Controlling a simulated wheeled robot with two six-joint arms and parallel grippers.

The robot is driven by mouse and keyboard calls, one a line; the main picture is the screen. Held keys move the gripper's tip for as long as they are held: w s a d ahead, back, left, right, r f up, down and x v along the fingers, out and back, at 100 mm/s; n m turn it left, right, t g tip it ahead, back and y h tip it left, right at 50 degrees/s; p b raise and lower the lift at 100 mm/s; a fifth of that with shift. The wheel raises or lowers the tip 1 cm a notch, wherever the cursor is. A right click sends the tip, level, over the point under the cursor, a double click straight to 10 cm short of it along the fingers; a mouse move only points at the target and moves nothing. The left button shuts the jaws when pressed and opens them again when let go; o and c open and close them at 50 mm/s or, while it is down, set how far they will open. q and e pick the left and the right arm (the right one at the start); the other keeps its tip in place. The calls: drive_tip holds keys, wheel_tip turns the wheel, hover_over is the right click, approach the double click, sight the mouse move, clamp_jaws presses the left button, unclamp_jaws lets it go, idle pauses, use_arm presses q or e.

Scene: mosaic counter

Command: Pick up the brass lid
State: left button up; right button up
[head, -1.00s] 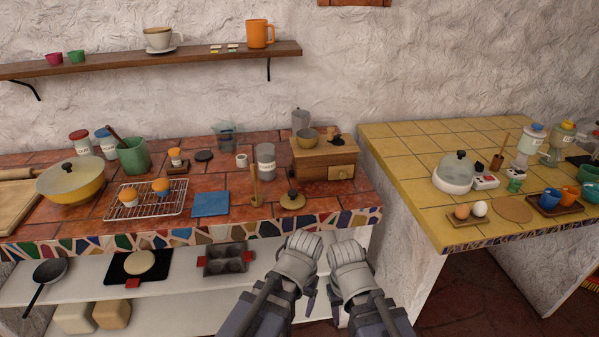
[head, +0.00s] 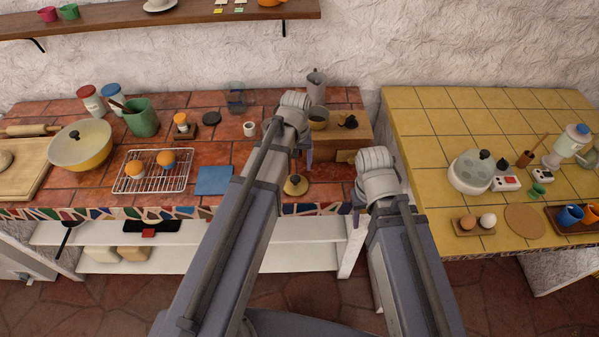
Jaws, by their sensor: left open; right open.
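The brass lid (head: 295,187), round with a small dark knob, lies on the red-tiled counter near its front edge. My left gripper (head: 308,158) is over the counter just behind and right of the lid, in front of the wooden drawer box. Its fingers are mostly hidden by my wrist, and it is open and apart from the lid. My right gripper (head: 358,192) is open and empty at the counter's front right corner, right of the lid. Its fingers are also partly hidden.
The wooden box (head: 345,142) with a bowl (head: 318,118) on it stands behind the lid. My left forearm hides the counter between cloth and lid. A yellow-tiled counter (head: 430,150) stands right, past a gap.

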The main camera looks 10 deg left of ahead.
sight(295, 178)
use_arm(q)
drive_tip(key=shift+s+f+b, duration=0.1)
drive_tip(key=shift+f+b, duration=0.25)
drive_tip(key=shift+b, duration=0.05)
wheel_tip(295, 178, down, 2)
drive_tip(key=shift+f+b, duration=0.1)
drive_tip(key=shift+b, duration=0.9)
drive_tip(key=f+b, duration=0.5)
drive_tip(key=shift+a, duration=0.25)
clamp_jaws()
